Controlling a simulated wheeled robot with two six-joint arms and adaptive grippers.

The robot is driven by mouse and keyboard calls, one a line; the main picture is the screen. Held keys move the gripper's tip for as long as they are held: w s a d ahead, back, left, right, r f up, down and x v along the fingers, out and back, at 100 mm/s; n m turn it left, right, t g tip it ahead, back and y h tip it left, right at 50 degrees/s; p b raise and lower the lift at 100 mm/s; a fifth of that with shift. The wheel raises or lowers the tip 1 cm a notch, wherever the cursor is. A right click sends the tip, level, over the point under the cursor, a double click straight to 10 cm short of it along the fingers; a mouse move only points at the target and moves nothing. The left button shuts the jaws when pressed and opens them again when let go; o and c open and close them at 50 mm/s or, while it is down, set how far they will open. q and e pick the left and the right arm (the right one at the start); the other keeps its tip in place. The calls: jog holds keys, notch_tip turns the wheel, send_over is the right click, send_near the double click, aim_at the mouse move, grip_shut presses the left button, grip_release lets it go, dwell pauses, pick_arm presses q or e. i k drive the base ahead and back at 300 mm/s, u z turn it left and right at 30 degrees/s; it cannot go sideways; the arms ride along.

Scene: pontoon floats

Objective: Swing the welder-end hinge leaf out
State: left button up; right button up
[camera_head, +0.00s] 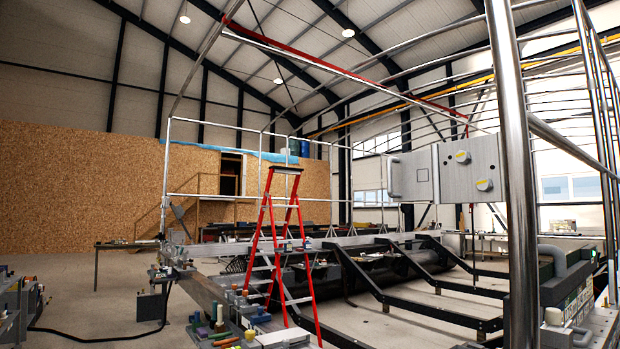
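No gripper of mine shows in the head view. A thick steel post (516,180) stands just right of the larger plate, nearer to me.
A red stepladder (279,245) stands left of centre. Dark angled frame beams (420,312) run across the lower right. A cluttered bench (245,325) fills the lower middle, and a grey handled block (566,275) sits at right. Open concrete floor (90,300) lies at left, crossed by a black cable.

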aim_at(412, 176)
jog(key=u, duration=0.55)
jog(key=k, duration=0.8)
jog(key=u, duration=0.2)
jog(key=i, duration=1.3)
jog(key=z, duration=1.5)
jog(key=i, duration=0.95)
jog(key=z, duration=0.9)
